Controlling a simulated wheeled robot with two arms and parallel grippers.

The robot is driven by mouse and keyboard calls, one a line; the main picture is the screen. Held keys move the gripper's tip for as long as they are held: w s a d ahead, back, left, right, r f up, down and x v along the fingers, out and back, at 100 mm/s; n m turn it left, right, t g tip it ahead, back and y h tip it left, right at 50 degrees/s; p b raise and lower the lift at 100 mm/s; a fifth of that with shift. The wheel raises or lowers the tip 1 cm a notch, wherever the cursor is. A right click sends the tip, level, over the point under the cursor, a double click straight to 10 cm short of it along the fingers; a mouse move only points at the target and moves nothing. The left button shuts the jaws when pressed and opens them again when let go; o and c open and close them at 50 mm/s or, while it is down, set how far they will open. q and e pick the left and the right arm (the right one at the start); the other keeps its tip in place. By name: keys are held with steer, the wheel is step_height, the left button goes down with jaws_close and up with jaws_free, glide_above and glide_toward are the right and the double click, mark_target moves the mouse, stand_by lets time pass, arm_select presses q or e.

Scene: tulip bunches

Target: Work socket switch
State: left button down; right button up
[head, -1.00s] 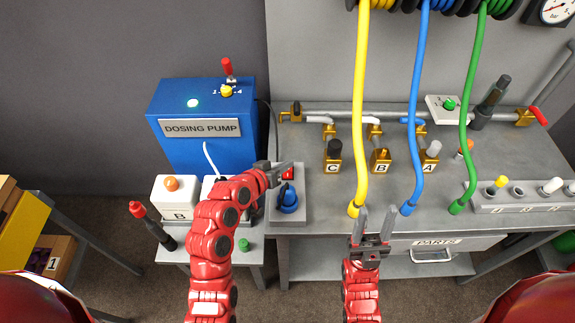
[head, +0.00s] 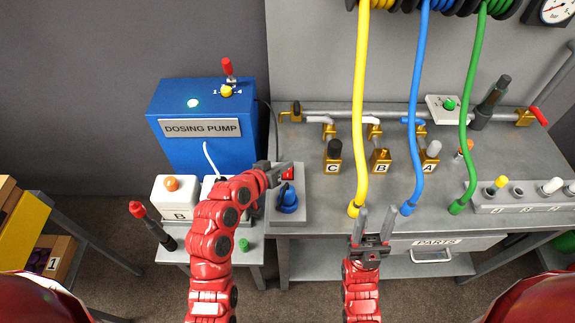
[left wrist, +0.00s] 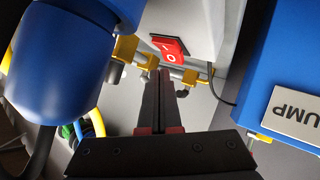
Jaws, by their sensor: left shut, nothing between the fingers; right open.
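The socket switch (head: 288,173) is a small red rocker on a grey socket box (head: 294,215) at the bench's left end. In the left wrist view the red rocker (left wrist: 170,48) shows its I and O marks. A blue plug (head: 288,200) sits in the box in front of the switch, and it looms large in the left wrist view (left wrist: 62,60). My left gripper (head: 286,167) is shut and empty, its tips close by the switch; I cannot tell whether they touch it. My right gripper (head: 375,216) is open and empty at the bench's front edge.
The blue dosing pump (head: 200,150) stands left of the socket, with white box B (head: 176,200) before it. Yellow (head: 360,110), blue (head: 417,110) and green (head: 468,110) hoses hang over the bench. Valves line the pipe behind.

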arm_select(q)
steer(key=shift+w+f+b, duration=0.2)
steer(key=shift+f+b, duration=0.2)
steer(key=shift+b, duration=0.15)
steer(key=shift+w+f+b, duration=0.1)
steer(key=shift+f+b, duration=0.3)
stand_by(0.7)
steer(key=shift+r, duration=0.1)
steer(key=shift+s+r+p, duration=0.3)
steer(key=shift+r, duration=0.45)
steer(key=shift+s+r+p, duration=0.3)
steer(key=shift+r+p, duration=0.1)
steer(key=shift+r, duration=0.4)
steer(key=shift+s+r+p, duration=0.35)
steer(key=shift+r, duration=0.4)
steer(key=shift+s+r+p, duration=0.3)
steer(key=shift+r+p, duration=0.1)
steer(key=shift+r, duration=0.4)
steer(key=shift+w, duration=0.1)
